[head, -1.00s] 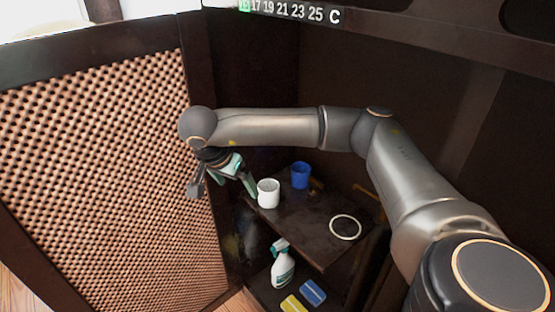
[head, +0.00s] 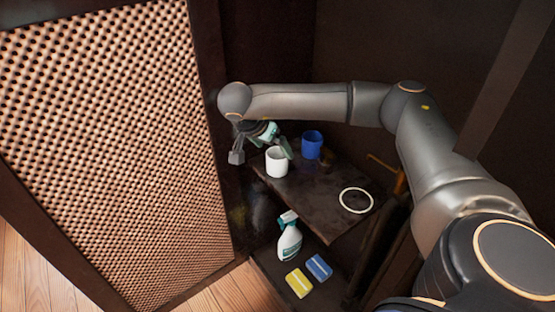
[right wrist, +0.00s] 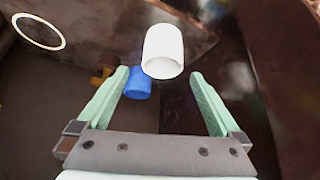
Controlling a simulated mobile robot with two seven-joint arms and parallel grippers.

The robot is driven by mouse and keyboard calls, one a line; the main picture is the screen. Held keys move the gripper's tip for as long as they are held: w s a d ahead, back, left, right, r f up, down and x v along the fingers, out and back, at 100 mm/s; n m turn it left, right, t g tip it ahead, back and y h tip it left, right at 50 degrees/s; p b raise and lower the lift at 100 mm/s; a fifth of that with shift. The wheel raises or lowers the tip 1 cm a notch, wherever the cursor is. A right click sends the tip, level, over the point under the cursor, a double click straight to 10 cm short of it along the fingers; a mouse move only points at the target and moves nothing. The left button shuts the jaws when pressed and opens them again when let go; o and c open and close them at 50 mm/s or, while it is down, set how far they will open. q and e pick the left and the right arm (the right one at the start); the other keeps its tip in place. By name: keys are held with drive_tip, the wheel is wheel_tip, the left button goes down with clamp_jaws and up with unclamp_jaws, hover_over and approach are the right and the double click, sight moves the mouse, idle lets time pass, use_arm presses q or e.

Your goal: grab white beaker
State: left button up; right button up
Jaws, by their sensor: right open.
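The white beaker (head: 277,163) stands upright on the dark upper shelf, left of a blue cup (head: 312,144). My right gripper (head: 272,148) is open and empty, just above and behind the beaker, with one green finger by its upper right rim. In the right wrist view, the green fingertips (right wrist: 160,77) are spread wide. The white beaker (right wrist: 163,48) appears between and just beyond them, and I see no clear contact. The blue cup (right wrist: 138,84) shows by the left finger in that view. My left gripper is not in view.
A white ring (head: 356,200) lies on the shelf at the right. A woven panel (head: 115,130) stands close on the left, and dark walls enclose the back.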

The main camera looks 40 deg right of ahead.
sight(276, 153)
drive_tip(key=b+x, duration=0.2)
drive_tip(key=x, duration=0.2)
drive_tip(key=shift+w+f, duration=0.2)
drive_tip(key=shift+f, duration=0.15)
drive_tip(key=shift+c, duration=0.4)
drive_tip(key=c, duration=1.3)
drive_tip(key=shift+r, duration=0.15)
